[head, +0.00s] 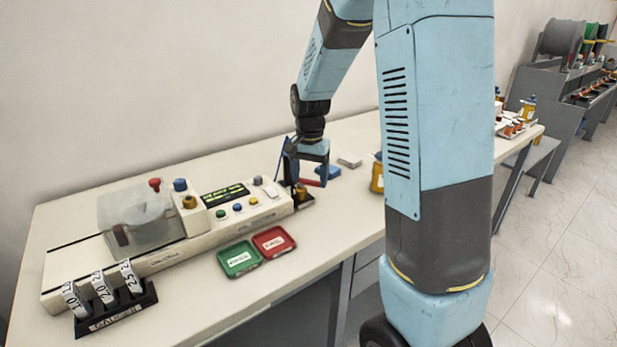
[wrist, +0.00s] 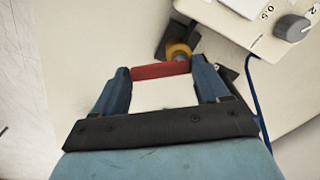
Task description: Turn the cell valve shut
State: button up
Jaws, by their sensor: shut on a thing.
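The cell valve shows in the head view as a small brass body (head: 301,190) on a dark base at the right end of the test machine. Its red lever (head: 312,182) sits at my gripper (head: 307,172). In the wrist view the red lever (wrist: 160,70) spans between the two blue fingertips of my gripper (wrist: 162,72), its length running from finger to finger. My gripper is shut on the lever, with the fingers well apart. The right finger partly hides the lever's pivot end.
The test machine (head: 226,207) with buttons and a display stands left of the valve. A green tray (head: 239,259) and a red tray (head: 273,242) lie in front. A yellow bottle (head: 377,177) stands to the right. A blue cable (wrist: 251,100) runs near the right finger.

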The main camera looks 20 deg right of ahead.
jog(key=n, duration=0.2)
jog(key=w+n, duration=0.1)
jog(key=n, duration=0.2)
jog(key=shift+w+d+n, duration=0.15)
jog(key=shift+d+n, duration=0.1)
jog(key=shift+n, duration=0.05)
jog(key=n, duration=0.2)
jog(key=w+n, duration=0.1)
jog(key=n, duration=0.2)
jog(key=shift+w, duration=0.1)
jog(key=shift+a+n, duration=0.1)
jog(key=shift+n, duration=0.3)
jog(key=o, duration=1.1)
jog(key=shift+c, duration=0.2)
notch_tip(320, 180, up, 14)
jog(key=shift+f, duration=0.15)
